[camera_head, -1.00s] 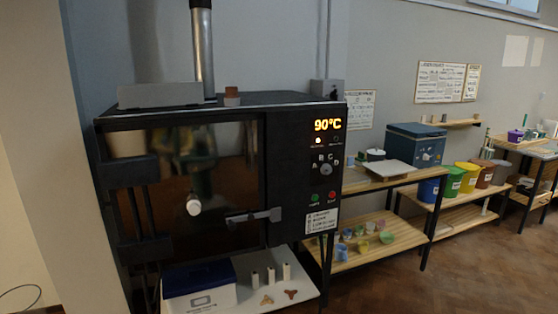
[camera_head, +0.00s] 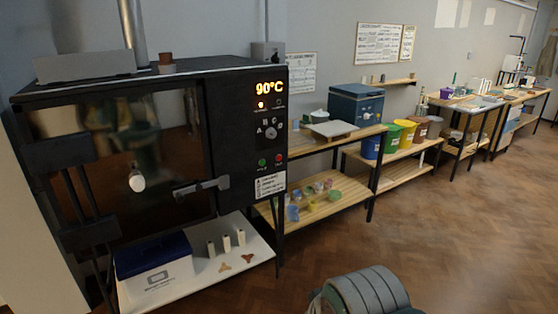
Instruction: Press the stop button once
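The kiln (camera_head: 243,185) stands at the left, with a black control panel on the right of its front. The stop button appears to be the small red button (camera_head: 279,158) low on that panel, right of a green button (camera_head: 262,162). The labels under both are too small to read. Above them are a round dial (camera_head: 269,133) marked with letters, a lit indicator (camera_head: 261,104) and a display (camera_head: 269,88) reading 90°C. Nothing covers the red button. I cannot make out my gripper in this view.
A white shelf (camera_head: 240,262) juts out below the kiln, holding a blue-lidded box (camera_head: 153,270). Wooden tables (camera_head: 322,210) line the wall to the right. A grey ribbed shape (camera_head: 365,293) rises at the bottom edge; I cannot tell what it is. Floor (camera_head: 460,240) at right is clear.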

